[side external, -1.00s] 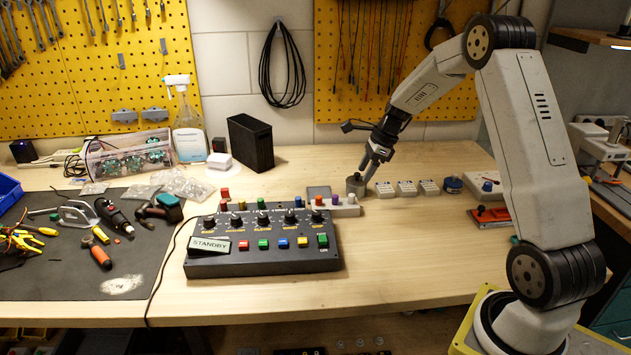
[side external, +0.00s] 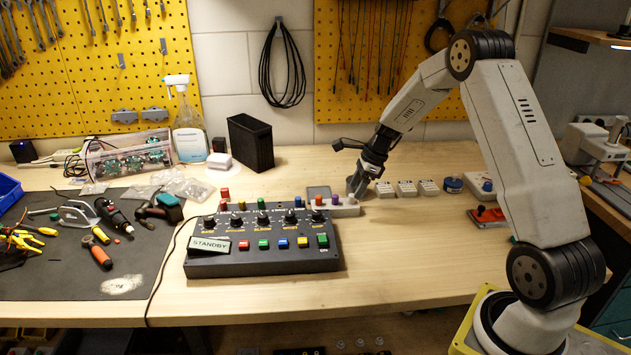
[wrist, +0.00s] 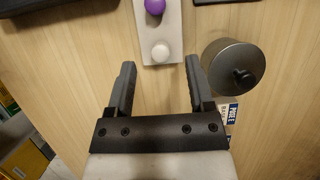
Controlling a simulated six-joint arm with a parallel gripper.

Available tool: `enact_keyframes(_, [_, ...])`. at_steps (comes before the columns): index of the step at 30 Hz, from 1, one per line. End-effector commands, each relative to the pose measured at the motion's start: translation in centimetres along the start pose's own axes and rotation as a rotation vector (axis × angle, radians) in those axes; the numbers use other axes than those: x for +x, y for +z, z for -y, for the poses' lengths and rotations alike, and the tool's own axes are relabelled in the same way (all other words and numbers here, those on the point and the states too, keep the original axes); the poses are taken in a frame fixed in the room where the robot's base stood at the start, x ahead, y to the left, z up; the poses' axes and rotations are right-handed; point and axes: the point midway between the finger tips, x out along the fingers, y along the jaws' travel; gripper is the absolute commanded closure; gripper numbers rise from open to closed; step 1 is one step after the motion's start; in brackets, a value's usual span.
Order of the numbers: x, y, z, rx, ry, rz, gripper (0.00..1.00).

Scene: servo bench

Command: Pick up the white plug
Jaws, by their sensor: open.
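The white plug (wrist: 160,51) stands at the near end of a pale strip (wrist: 158,28) in the wrist view, with a purple plug (wrist: 154,6) farther along. In the side external view the white plug (side external: 351,198) is small at the strip's right end, by my fingertips. My gripper (wrist: 160,63) is open and empty. In the wrist view its two fingers lie to either side of the white plug's line, the plug showing just beyond the tips. My gripper (side external: 357,188) also shows low over the bench in the side view. Any contact cannot be told.
A grey metal cylinder with a dark knob (wrist: 233,68) stands close to the right finger in the wrist view. The black control box (side external: 262,262) lies in front of the strip. Several small pale boxes (side external: 405,188) line up to the right.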

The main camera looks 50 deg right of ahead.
Motion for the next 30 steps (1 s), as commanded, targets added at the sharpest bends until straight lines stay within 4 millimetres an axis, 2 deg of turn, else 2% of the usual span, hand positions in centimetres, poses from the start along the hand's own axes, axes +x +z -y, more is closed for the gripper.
enact_keyframes(3, [1.4,0.0,0.0,0.001,0.001,0.000,0.32])
enact_keyframes(7, [2.4,0.0,0.0,0.001,-0.001,0.000,0.32])
enact_keyframes(23, [2.5,0.0,0.1,0.000,-0.002,0.000,0.32])
enact_keyframes(24, [2.5,0.0,0.1,0.000,-0.002,0.000,0.38])
enact_keyframes(26, [2.5,0.0,0.1,0.000,-0.002,0.000,0.57])
enact_keyframes(27, [2.5,0.0,0.1,0.000,-0.002,0.000,0.70])
enact_keyframes(30, [2.5,0.0,0.1,0.000,-0.002,0.000,1.00])
